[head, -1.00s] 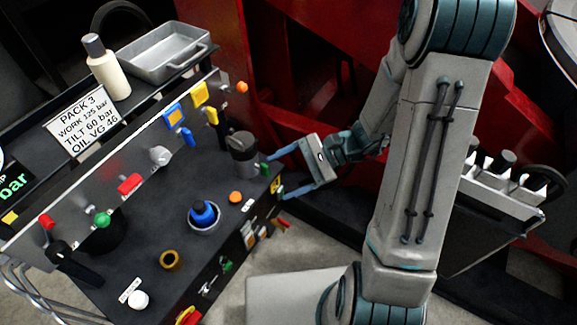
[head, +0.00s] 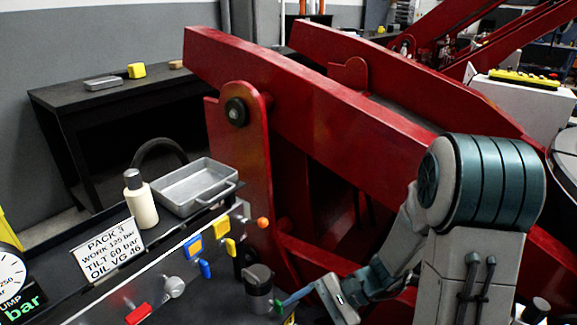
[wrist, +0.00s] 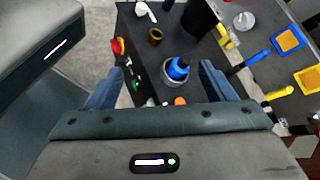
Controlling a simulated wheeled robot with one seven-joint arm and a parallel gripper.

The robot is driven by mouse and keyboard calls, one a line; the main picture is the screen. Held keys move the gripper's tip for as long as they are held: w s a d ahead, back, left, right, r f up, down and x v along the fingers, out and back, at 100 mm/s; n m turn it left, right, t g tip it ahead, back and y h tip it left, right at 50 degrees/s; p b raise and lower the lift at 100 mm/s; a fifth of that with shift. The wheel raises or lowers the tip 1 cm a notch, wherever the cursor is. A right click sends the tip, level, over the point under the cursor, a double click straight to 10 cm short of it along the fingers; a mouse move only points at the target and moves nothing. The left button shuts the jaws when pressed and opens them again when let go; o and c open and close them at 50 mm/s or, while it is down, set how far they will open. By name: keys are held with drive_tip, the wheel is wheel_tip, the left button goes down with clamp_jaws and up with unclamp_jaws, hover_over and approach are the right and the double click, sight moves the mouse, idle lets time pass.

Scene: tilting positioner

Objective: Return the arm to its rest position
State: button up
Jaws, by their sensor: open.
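My arm rises at the right of the head view and bends down toward the hydraulic pack's dark bench. My gripper (wrist: 166,90) is open, with its two blue fingers spread apart and nothing between them but the view of the bench beyond. In the head view only one finger shows clearly, beside a dark grey cylinder (head: 258,287); the other is cut off by the lower edge. In the wrist view a blue-topped piece in a round cup (wrist: 178,69) lies beyond the fingers. I cannot tell whether the finger touches the cylinder.
The red tilting frame (head: 300,85) stands close behind my arm. The pack's panel has blue (head: 193,246) and yellow (head: 221,226) parts and a red one (head: 138,314). A metal tray (head: 238,184) and a cream bottle (head: 141,205) stand behind it. A black table (head: 60,105) is further back.

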drive_tip(key=s+d+r+n+t+h+p, duration=0.1)
drive_tip(key=d+r+n+t+h+p, duration=0.1)
drive_tip(key=r, duration=0.6)
drive_tip(key=s+d+r+n+t+h+p, duration=0.2)
drive_tip(key=d+r+n+h+p, duration=0.2)
drive_tip(key=r, duration=0.4)
drive_tip(key=s+d+r+n+t+h+p, duration=0.1)
drive_tip(key=s+d+r+n+h+p, duration=0.1)
drive_tip(key=r, duration=0.6)
drive_tip(key=d+n+h+p, duration=0.1)
drive_tip(key=d+h+p, duration=0.1)
drive_tip(key=h+p, duration=0.1)
drive_tip(key=shift+s+d+t+h+p, duration=0.3)
drive_tip(key=shift+t+h+p, duration=0.1)
drive_tip(key=shift+p, duration=0.2)
